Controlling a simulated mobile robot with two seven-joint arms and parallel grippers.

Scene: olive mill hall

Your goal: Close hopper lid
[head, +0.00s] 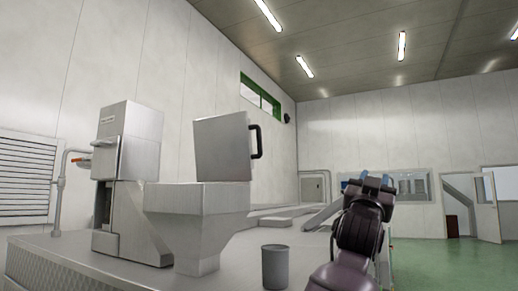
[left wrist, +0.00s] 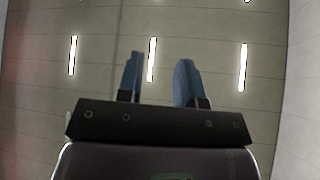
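The hopper (head: 196,200) is a grey metal funnel on the machine at the left of the head view. Its lid (head: 222,148) stands open, nearly upright above the hopper, with a black handle (head: 256,141) on its right edge. My left gripper (head: 369,180) is raised to the right of the hopper in the head view, well apart from the lid and handle in the picture. In the left wrist view its two blue fingers (left wrist: 159,62) are spread with nothing between them and point toward the ceiling. My right gripper is not in view.
A grey bin (head: 275,266) stands right of the hopper's base. A grey machine housing (head: 130,140) rises left of the hopper, with a pipe (head: 60,190) beside it. Green floor (head: 440,254) lies open at the right, before a doorway (head: 484,205).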

